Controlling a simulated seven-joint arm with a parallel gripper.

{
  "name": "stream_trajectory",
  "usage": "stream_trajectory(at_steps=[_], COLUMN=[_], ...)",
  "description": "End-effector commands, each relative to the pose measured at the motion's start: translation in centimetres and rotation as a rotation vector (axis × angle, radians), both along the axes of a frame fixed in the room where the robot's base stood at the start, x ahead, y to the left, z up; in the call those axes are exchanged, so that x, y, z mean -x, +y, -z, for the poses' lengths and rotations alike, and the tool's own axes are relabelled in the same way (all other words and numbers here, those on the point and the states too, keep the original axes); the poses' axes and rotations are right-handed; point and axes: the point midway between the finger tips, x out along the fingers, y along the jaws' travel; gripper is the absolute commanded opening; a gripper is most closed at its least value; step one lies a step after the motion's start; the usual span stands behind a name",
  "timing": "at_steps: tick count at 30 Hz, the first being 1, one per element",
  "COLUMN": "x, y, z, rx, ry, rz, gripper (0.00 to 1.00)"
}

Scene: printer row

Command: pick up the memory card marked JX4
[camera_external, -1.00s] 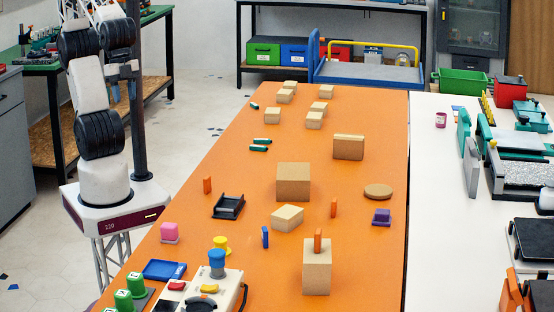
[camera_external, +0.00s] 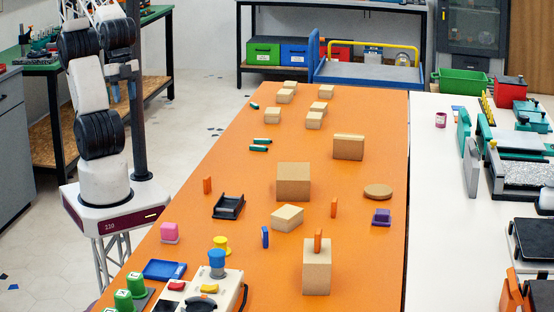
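No marking JX4 can be read, so I cannot tell which piece is the memory card. Small upright orange pieces stand on the orange table: one at the left (camera_external: 207,185), one right of centre (camera_external: 333,207), and one on top of a tall tan block (camera_external: 318,240). A small blue piece (camera_external: 265,237) stands upright left of that block.
Tan blocks stand along the orange table, the largest (camera_external: 293,182) near the middle. A black tray (camera_external: 228,206), pink block (camera_external: 169,231), round tan disc (camera_external: 378,191), purple piece (camera_external: 381,217) and a control box (camera_external: 215,290) also stand there. Bare table lies between them.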

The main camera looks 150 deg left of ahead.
Motion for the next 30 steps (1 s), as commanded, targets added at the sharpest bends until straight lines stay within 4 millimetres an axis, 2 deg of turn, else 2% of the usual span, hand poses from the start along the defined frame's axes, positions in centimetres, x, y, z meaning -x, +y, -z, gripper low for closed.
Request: stream_trajectory(at_steps=[11, 12, 22, 30], x=[0.0, 0.0, -0.1, -2.0], y=[0.0, 0.0, 0.0, 0.4], z=[0.0, 0.0, 0.0, -0.1], rx=[0.0, 0.0, 0.003, 0.053], ry=[0.0, 0.0, 0.002, 0.041], rz=[0.0, 0.0, -0.004, -0.081], gripper=[0.39, 0.45, 0.45, 0.45])
